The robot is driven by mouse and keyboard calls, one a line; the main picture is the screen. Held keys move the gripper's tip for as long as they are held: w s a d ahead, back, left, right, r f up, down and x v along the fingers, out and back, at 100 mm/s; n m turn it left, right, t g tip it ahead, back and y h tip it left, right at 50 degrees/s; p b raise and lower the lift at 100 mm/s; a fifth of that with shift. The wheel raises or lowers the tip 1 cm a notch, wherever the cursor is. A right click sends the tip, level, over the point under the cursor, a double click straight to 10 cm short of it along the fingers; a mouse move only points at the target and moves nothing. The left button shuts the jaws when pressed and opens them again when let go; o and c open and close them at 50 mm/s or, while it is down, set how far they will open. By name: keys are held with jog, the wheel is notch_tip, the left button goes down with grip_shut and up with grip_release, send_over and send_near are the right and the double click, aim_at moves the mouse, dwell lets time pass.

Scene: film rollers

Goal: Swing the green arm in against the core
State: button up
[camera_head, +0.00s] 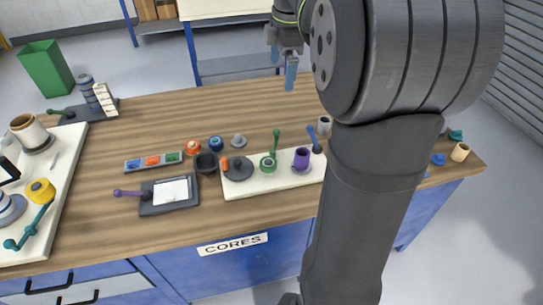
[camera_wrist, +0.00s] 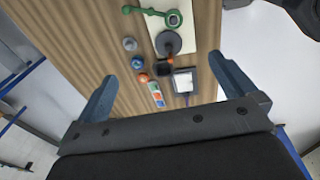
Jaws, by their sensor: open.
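A green arm (camera_head: 275,143) with a knob on its end stands out toward the back from a green ring (camera_head: 267,163) on the white board (camera_head: 247,185). In the wrist view the green arm (camera_wrist: 146,12) points left from the ring. I cannot tell which piece is the core; a purple roll (camera_head: 302,157) stands right of the ring and a dark grey disc (camera_head: 237,169) lies left of it. Another green arm (camera_head: 62,112) lies by a striped stack at the far left.
A blue-knobbed arm (camera_head: 314,139) stands by the purple roll. A dark cup (camera_head: 206,163), a grey pad (camera_head: 170,196) with a purple arm, and a colored-button strip (camera_head: 153,161) lie left of the board. My arm hides the table's right part.

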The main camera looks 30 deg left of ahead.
aim_at(277, 130)
jog(key=shift+c, duration=0.2)
jog(key=shift+f, duration=0.1)
jog(key=c, duration=0.4)
jog(key=shift+w+a+f+n, duration=0.3)
jog(key=shift+w+a+f, duration=0.1)
jog(key=shift+w+f, duration=0.2)
jog(key=shift+w+a+f+n, duration=0.3)
jog(key=shift+w+a+f, duration=0.15)
jog(key=shift+f, duration=0.2)
jog(key=c, duration=0.7)
jog(key=w+a+f+n, duration=0.1)
jog(key=w+f+n, duration=0.1)
jog(key=f, duration=0.2)
jog(key=w+a+f+n, duration=0.1)
jog(key=w+a+f, duration=0.1)
jog(key=w+f, duration=0.1)
jog(key=w+a+f+n+h, duration=0.1)
jog(key=w+a+f+n, duration=0.1)
jog(key=f, duration=0.3)
jog(key=shift+w+a+f+n, duration=0.1)
jog(key=shift+w+f+n, duration=0.2)
jog(key=shift+w, duration=0.2)
notch_tip(277, 130, down, 17)
jog(key=shift+f, duration=0.1)
grip_shut()
